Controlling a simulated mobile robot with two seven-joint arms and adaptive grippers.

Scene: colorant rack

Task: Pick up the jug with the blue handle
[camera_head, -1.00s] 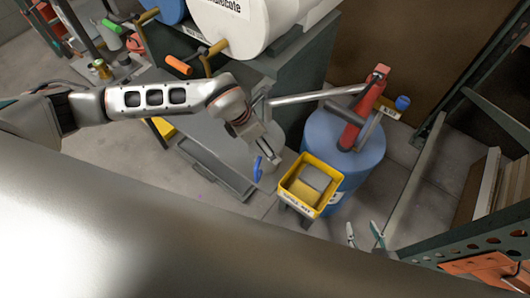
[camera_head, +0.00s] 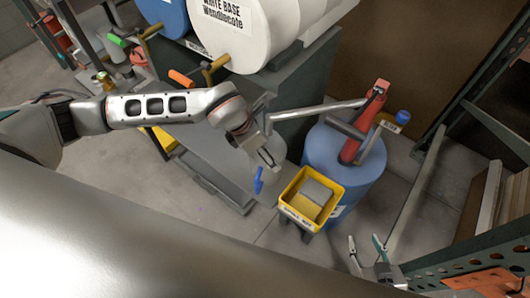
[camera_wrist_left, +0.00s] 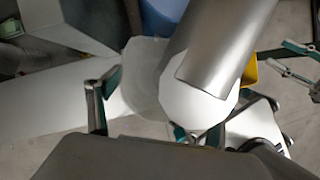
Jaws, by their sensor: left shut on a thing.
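The jug's blue handle (camera_head: 258,180) shows in the head view, just below and left of my left gripper (camera_head: 268,160). The jug's pale body is hard to make out there, partly behind my gripper. In the left wrist view a whitish translucent body (camera_wrist_left: 143,75), which looks like the jug, lies between my left fingers. My left gripper is shut on the jug. My right gripper (camera_head: 366,246) is at the lower right of the head view, with its fingers apart and nothing between them. It also shows at the right edge of the left wrist view (camera_wrist_left: 302,62).
A yellow bin (camera_head: 284,205) stands right of the blue handle, in front of a blue drum (camera_head: 345,185) with a red pump (camera_head: 362,125). A metal shelf frame (camera_head: 460,258) stands at right.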

